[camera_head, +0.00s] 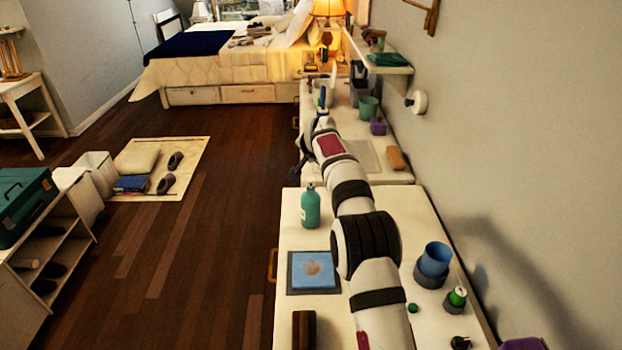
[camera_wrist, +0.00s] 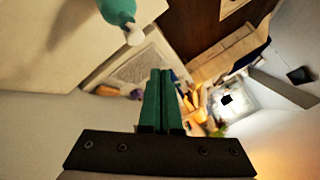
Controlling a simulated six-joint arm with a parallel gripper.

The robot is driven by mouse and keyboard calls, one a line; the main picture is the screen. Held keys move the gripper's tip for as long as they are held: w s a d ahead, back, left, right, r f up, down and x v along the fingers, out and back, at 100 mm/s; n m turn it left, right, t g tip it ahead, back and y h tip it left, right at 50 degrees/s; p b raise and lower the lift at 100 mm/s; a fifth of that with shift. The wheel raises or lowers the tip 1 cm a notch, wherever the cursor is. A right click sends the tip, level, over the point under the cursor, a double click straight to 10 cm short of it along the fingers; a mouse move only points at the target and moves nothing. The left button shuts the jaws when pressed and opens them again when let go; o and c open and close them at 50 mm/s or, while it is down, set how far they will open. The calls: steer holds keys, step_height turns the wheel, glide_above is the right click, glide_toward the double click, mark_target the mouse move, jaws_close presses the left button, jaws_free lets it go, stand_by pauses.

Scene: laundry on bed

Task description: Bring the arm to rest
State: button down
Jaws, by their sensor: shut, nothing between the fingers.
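My arm (camera_head: 352,197) stretches from the bottom of the head view along the white counters toward the bed. Its far end is small there, and I cannot make out the fingers. In the wrist view my gripper (camera_wrist: 160,72) shows two green fingers side by side, shut with nothing between them. A teal bottle (camera_head: 311,208) stands upright on the near counter (camera_head: 300,245), left of my arm and apart from it. The bottle also shows at the top left of the wrist view (camera_wrist: 118,10).
A blue cup (camera_head: 434,260) and a green-capped bottle (camera_head: 458,296) stand right of my arm. A blue pad (camera_head: 313,269) lies left of it. Near the far end are a green cup (camera_head: 368,107), a purple container (camera_head: 378,126) and a wall shelf (camera_head: 390,68). The wooden floor (camera_head: 225,215) is open.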

steer(key=s+d+r+g, duration=0.1)
steer(key=s+r+g, duration=0.1)
steer(key=s, duration=0.6)
steer(key=s+d+r+n+g, duration=0.1)
steer(key=s+d+r, duration=0.1)
steer(key=s, duration=0.6)
steer(key=s+d+r+g, duration=0.1)
steer(key=s+r+g, duration=0.15)
steer(key=s, duration=0.65)
steer(key=s+f+g, duration=0.2)
steer(key=s+f, duration=0.1)
steer(key=s, duration=1.3)
steer(key=s+f+n+g, duration=0.1)
steer(key=s+f, duration=0.3)
steer(key=s, duration=1.3)
steer(key=shift+d+g+y, duration=0.2)
steer(key=shift+g+y, duration=0.2)
steer(key=shift+g, duration=0.05)
